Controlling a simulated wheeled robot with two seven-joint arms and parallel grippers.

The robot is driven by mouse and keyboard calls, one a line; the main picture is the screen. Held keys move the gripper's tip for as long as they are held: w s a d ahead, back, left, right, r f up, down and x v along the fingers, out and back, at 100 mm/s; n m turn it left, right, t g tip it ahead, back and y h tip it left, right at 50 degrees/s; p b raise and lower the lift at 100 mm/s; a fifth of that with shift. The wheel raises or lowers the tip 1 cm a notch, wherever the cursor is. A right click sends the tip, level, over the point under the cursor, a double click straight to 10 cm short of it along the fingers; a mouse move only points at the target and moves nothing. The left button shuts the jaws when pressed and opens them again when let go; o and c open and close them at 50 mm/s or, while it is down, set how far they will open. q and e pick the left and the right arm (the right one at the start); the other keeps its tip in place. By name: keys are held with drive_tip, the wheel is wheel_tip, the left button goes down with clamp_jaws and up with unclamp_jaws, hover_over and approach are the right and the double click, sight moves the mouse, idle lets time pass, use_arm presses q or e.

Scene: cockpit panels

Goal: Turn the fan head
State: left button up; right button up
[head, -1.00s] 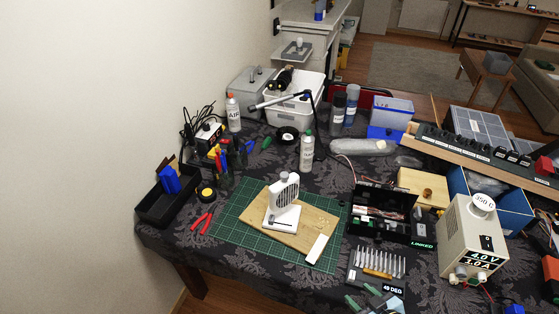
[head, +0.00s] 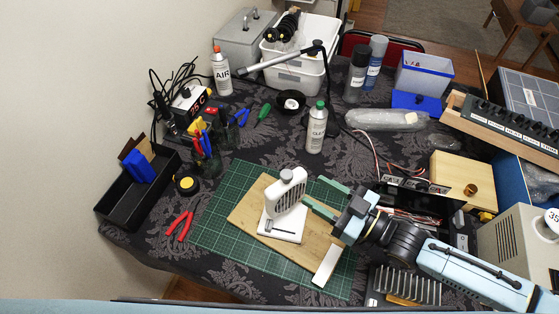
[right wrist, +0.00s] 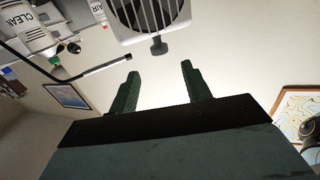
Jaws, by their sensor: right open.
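The small white fan stands upright on a wooden board (head: 252,214) on the green cutting mat (head: 222,226). Its slatted head (head: 287,195) sits above a flat white base (head: 281,228), with a rounded knob on top. My right gripper (head: 314,190) reaches in from the right, its green fingers open and empty just to the right of the fan head, apart from it as far as I can tell. In the right wrist view, the fan head (right wrist: 150,12) and a dark knob (right wrist: 158,47) show beyond the open fingers (right wrist: 160,72). My left gripper is not in view.
Red pliers (head: 180,225) and a black bin (head: 135,195) lie to the left. A rack of bits (head: 405,287) and an open black case (head: 415,200) are near my right arm. A white bar (head: 326,266) lies on the board's front right.

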sight(284, 172)
drive_tip(key=x, duration=1)
drive_tip(key=shift+w+a, duration=0.35)
drive_tip(key=shift+a, duration=0.15)
drive_tip(key=shift+c, duration=0.5)
drive_tip(key=c, duration=0.9)
drive_tip(key=shift+a+n+g+y+b, duration=0.1)
drive_tip(key=shift+n+g+y+b, duration=0.6)
drive_tip(key=shift+n+g+b, duration=0.4)
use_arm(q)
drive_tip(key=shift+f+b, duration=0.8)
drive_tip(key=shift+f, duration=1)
use_arm(e)
drive_tip(key=shift+s+n+g+y, duration=0.25)
drive_tip(key=shift+n+g+y, duration=0.45)
drive_tip(key=shift+g, duration=1)
drive_tip(key=o, duration=1)
